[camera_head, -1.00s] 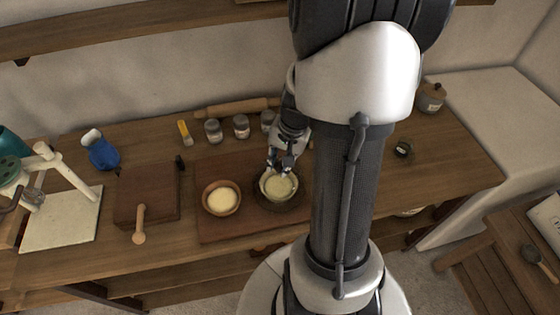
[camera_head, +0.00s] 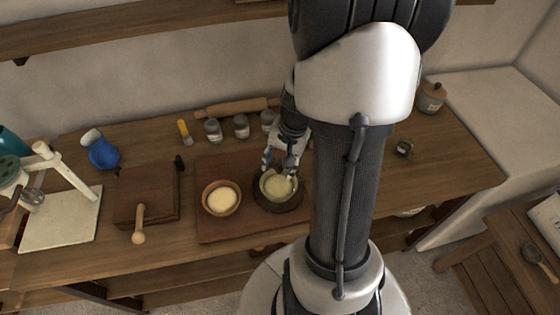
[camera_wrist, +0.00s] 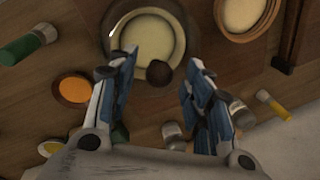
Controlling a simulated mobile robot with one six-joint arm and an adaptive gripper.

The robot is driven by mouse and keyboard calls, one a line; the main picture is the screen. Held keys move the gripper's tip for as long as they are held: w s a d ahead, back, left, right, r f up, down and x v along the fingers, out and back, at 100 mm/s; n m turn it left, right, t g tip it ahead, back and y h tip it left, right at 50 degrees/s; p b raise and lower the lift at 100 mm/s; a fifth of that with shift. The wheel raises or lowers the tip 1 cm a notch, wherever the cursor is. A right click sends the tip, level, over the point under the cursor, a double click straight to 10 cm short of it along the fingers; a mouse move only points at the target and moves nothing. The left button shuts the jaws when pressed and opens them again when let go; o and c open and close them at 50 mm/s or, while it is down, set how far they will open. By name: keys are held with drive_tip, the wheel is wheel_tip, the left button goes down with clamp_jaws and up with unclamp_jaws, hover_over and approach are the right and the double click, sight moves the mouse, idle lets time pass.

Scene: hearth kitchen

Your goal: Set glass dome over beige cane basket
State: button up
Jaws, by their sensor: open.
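A clear glass dome (camera_head: 277,187) with a dark round knob appears to stand over a pale yellow round content on a dark round plate (camera_head: 290,207). In the wrist view the dome (camera_wrist: 148,36) is at the top, with its knob (camera_wrist: 158,73) between the fingers. A tan round basket (camera_head: 221,211) holding a pale round piece sits just left of it; it also shows at the wrist view's top right (camera_wrist: 263,25). I take it for the beige cane basket. My gripper (camera_head: 279,165) is open at the dome, one finger on each side of the knob, with visible gaps.
Basket and plate stand on a brown board (camera_head: 215,232). A wooden box (camera_head: 147,192) and blue jug (camera_head: 102,153) are to the left. Several jars (camera_head: 241,126) and a rolling pin (camera_head: 232,107) line the back. The counter right of my arm is mostly clear.

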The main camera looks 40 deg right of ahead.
wheel_tip(320, 180, up, 12)
drive_tip(key=s+d, duration=0.1)
drive_tip(key=s, duration=0.1)
drive_tip(key=shift+f, duration=0.1)
